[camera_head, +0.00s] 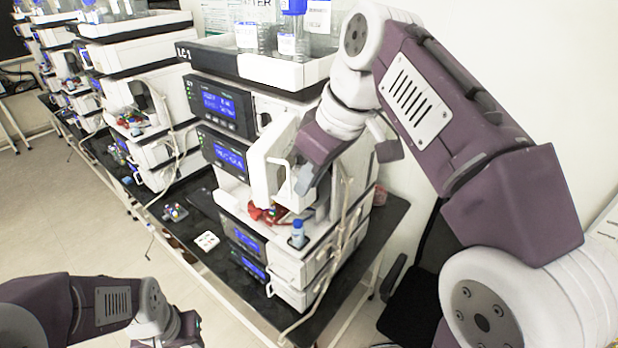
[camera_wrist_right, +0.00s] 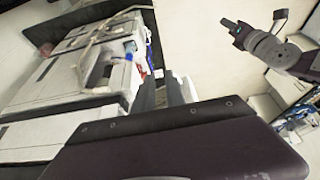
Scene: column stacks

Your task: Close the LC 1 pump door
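The LC 1 stack (camera_head: 255,115) stands in the middle of the head view.
A blue-capped vial (camera_head: 298,233) and red fittings (camera_head: 266,213) sit just below the panel. A tray with bottles (camera_head: 262,68) tops the stack. More instrument stacks (camera_head: 135,95) stand to the left.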

